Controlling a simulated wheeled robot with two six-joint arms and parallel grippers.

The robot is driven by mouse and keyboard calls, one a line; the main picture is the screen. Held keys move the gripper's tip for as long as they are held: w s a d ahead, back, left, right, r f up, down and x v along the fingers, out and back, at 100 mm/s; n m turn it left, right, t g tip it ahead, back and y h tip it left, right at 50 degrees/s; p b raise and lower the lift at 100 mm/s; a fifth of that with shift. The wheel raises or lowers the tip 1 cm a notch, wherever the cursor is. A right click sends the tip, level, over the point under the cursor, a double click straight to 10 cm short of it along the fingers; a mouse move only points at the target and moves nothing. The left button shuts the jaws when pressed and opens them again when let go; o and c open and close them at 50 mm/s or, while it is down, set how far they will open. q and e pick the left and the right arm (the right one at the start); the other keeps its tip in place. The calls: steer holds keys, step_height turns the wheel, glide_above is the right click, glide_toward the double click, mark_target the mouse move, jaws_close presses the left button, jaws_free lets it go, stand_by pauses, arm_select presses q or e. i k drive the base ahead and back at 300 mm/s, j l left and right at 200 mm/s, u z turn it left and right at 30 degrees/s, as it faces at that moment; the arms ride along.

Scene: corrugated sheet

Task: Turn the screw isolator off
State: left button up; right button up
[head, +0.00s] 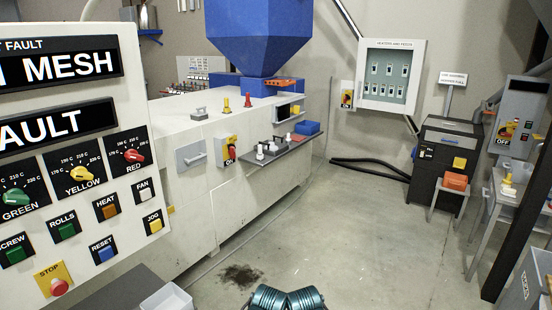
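Three yellow isolator plates with red handles show, and I cannot read which one is the screw's. One isolator (228,149) is on the front side of the long white machine, with a label that reads ON. A second isolator (347,97) is in a small box on the back wall, its marking too small to read. Neither gripper shows. Teal rounded parts at the bottom centre look like my own arm links. No gripper is near any isolator.
A control panel (75,150) with knobs and buttons fills the near left. The white machine (190,215) runs behind it, with a grey shelf (265,153) jutting out. Open concrete floor (340,235) lies ahead. Black hoses (370,165) lie by the dark grey unit (440,165).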

mark_target(231, 147)
steer(key=i, duration=3.6)
steer(key=u, duration=0.15)
